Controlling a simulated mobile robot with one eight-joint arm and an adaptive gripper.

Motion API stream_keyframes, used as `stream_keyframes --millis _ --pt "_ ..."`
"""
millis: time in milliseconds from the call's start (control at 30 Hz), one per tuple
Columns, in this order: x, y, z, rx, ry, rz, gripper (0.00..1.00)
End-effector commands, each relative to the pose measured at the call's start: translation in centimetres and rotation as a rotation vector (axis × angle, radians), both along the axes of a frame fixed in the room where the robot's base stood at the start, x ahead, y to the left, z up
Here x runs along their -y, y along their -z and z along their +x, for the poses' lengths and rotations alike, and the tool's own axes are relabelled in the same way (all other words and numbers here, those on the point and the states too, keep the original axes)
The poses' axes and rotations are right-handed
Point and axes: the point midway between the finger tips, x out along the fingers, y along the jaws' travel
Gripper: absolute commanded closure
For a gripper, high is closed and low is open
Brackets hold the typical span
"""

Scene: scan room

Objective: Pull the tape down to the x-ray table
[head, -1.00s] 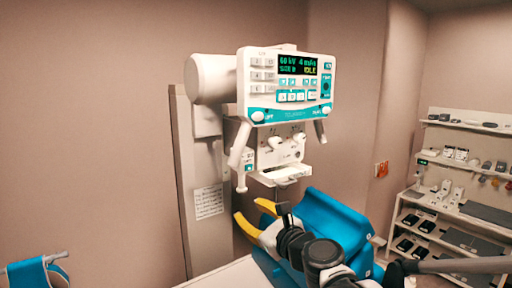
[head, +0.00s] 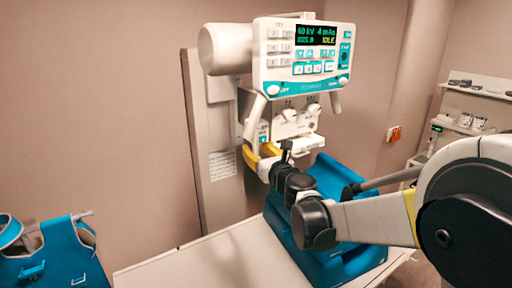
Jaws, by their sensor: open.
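The x-ray head (head: 303,57) is a white unit with a teal control panel, on a column by the wall. A small white housing with a teal label (head: 263,131), seemingly the tape's, hangs under its left side. The tape's pull end cannot be made out now; my gripper covers that spot. My gripper (head: 248,152), with yellow fingers, is open just below the housing. Whether it touches anything I cannot tell. The pale x-ray table (head: 200,262) lies below, clear of the gripper.
A blue padded piece (head: 345,180) rests on the table behind my arm. A white tray (head: 308,143) sticks out under the x-ray head. A blue apron (head: 60,255) hangs at lower left. Shelves (head: 470,110) stand at the right. The table's left part is bare.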

Motion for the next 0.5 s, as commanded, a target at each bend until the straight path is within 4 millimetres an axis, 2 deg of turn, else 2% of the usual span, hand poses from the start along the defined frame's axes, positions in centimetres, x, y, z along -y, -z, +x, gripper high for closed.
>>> stream_keyframes --millis 267,300,367,400,433,500 --pt "-0.12 0.02 0.21 0.000 0.000 -0.001 0.61" --pt "-0.13 0.02 0.20 0.000 0.000 -0.001 0.65" --pt "-0.13 0.02 0.20 0.000 -0.001 -0.001 0.83" --pt "-0.12 0.02 0.20 0.000 -0.001 -0.001 0.95" --pt "-0.12 0.02 0.20 0.000 -0.001 -0.001 1.00" --pt "-0.12 0.01 0.20 0.000 -0.001 -0.001 1.00"
